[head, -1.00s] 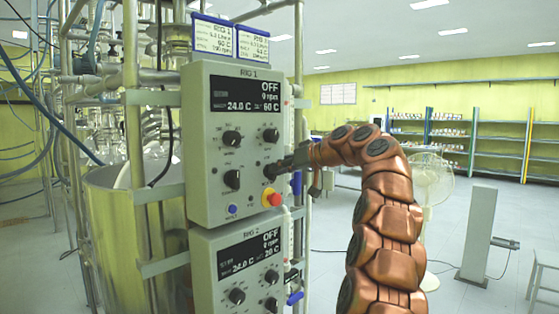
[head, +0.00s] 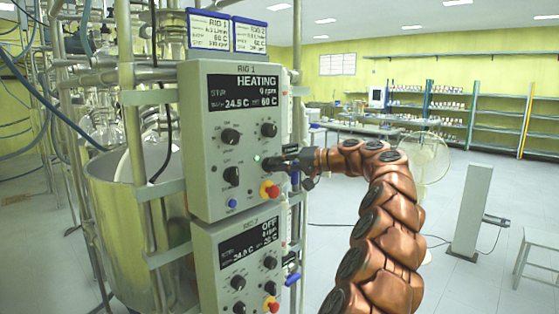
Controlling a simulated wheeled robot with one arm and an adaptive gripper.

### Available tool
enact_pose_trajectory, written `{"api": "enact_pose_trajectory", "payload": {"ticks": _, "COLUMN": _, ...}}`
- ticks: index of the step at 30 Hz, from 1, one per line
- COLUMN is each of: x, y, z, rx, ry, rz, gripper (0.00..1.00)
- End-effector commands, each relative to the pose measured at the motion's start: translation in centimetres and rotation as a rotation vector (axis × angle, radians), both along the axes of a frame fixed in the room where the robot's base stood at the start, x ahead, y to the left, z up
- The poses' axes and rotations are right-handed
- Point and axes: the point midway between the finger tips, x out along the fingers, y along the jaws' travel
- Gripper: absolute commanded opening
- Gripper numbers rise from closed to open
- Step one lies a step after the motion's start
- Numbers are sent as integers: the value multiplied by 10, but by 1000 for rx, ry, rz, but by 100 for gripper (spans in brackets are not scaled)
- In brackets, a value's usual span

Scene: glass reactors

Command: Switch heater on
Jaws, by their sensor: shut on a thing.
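The RIG 1 control box (head: 205,150) is a grey panel on the metal frame. Its display (head: 243,91) reads HEATING, 0 rpm, 24.9 C and 60 C. My gripper (head: 272,164) is at the lower right knob of this panel and shut on it; the jaws mostly hide the knob. A small green light (head: 257,158) glows just left of the jaws.
The RIG 2 box (head: 205,262) hangs directly below, its display reading OFF. Label cards (head: 209,30) stand above RIG 1. A large metal vessel (head: 115,235) and pipes fill the left. A fan (head: 427,160) and a grey post (head: 471,210) stand right on open floor.

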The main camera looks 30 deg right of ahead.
Motion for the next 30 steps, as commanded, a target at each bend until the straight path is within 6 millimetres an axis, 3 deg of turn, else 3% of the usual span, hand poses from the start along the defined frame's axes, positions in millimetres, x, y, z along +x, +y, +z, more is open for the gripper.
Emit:
{"api": "enact_pose_trajectory", "payload": {"ticks": 15, "x": 0, "y": -1, "z": 0, "rx": 20, "ry": 3, "rz": -2, "gripper": 0}}
{"api": "enact_pose_trajectory", "payload": {"ticks": 16, "x": 0, "y": -1, "z": 0, "rx": 20, "ry": 3, "rz": -2, "gripper": 20}}
{"api": "enact_pose_trajectory", "payload": {"ticks": 22, "x": 0, "y": -1, "z": 0, "rx": 20, "ry": 3, "rz": -1, "gripper": 40}}
{"api": "enact_pose_trajectory", "payload": {"ticks": 30, "x": 0, "y": 0, "z": 0, "rx": 19, "ry": 3, "rz": 0, "gripper": 43}}
